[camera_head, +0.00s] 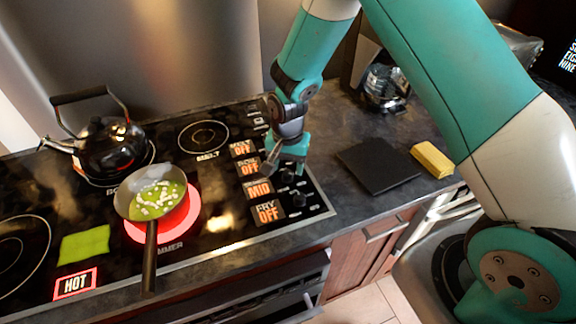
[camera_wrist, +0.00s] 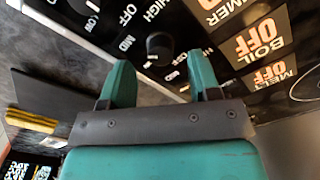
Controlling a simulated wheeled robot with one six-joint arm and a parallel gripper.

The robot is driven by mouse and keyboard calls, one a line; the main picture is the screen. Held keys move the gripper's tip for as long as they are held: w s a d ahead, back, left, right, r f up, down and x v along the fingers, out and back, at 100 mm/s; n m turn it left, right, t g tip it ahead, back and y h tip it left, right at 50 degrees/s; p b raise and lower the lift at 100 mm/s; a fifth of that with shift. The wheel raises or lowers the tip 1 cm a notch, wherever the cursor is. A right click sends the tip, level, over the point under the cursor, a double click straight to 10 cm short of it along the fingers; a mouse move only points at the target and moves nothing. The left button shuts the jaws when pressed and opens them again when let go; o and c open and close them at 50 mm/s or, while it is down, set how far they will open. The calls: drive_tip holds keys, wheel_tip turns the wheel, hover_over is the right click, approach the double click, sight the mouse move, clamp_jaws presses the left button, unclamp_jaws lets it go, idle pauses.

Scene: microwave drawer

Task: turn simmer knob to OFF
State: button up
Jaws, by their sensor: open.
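The simmer display (camera_head: 259,190) reads MID in the head view, on the right of the black cooktop. The simmer burner (camera_head: 194,212) glows red under a pan. Dark knobs (camera_head: 298,200) stand to the right of the displays. My gripper (camera_head: 286,163) is open, pointing down over this knob area. In the wrist view, a round black knob (camera_wrist: 160,45) lies beyond and between my two teal fingertips (camera_wrist: 160,68), with HIGH, OFF and MID printed near it. The fingers do not appear to grip it. I cannot tell for certain which burner this knob serves.
A pan (camera_head: 151,192) of green soup has its handle toward the front edge. A black kettle (camera_head: 110,148) stands at the back left. A green cloth (camera_head: 86,244) lies near a lit HOT sign (camera_head: 75,283). A dark board (camera_head: 377,166) and yellow sponge (camera_head: 432,160) lie right.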

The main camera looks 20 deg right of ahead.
sight(288, 175)
drive_tip(key=shift+f, duration=1.25)
drive_tip(key=c, duration=0.9)
